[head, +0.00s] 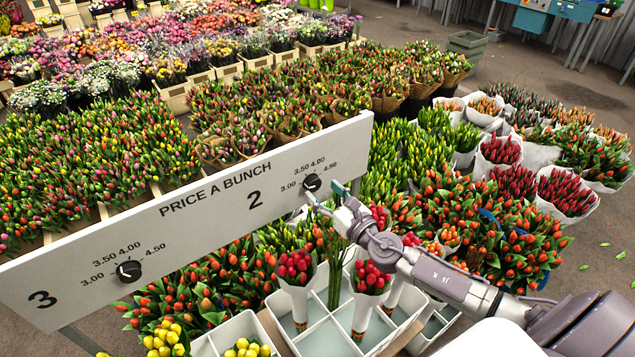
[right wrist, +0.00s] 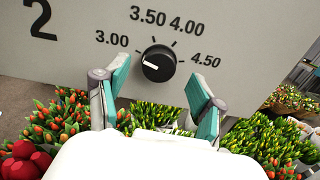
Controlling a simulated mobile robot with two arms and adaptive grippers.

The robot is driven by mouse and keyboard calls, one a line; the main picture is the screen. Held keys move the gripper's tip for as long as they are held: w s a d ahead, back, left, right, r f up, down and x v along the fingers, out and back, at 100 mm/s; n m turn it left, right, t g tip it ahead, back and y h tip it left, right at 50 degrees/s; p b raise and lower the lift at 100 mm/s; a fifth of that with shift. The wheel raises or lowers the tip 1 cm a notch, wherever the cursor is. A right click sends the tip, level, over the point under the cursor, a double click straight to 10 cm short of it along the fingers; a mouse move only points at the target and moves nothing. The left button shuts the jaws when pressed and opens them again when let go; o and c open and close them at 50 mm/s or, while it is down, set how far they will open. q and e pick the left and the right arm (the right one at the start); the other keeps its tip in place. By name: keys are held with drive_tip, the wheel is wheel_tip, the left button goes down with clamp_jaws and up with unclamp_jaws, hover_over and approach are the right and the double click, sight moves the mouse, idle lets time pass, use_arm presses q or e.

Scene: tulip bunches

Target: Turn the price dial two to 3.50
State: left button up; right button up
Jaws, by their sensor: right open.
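The price dial two (head: 312,182) is a round black knob on the white price board (head: 205,205), beside the large number 2. My right gripper (head: 325,193) is at the board by the dial. It is open, with one teal-padded finger on each side of the dial, apart from it in the right wrist view (right wrist: 160,80). My left gripper is not in view.
A second dial (head: 129,271), beside the number 3, sits lower left on the same board. Tulip bunches in white crates (head: 340,318) stand below the board, under my right arm. Dense flower rows fill the space behind. Grey floor (head: 590,265) is open at the right.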

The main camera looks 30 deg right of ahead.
sight(316, 185)
drive_tip(key=shift+w+r, duration=0.1)
drive_tip(key=shift+w, duration=0.65)
drive_tip(key=shift+w+a, duration=0.2)
drive_tip(key=shift+w, duration=0.55)
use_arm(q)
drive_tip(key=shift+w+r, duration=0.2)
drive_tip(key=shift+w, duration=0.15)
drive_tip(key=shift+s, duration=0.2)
use_arm(e)
drive_tip(key=shift+c, duration=0.2)
drive_tip(key=c, duration=1.1)
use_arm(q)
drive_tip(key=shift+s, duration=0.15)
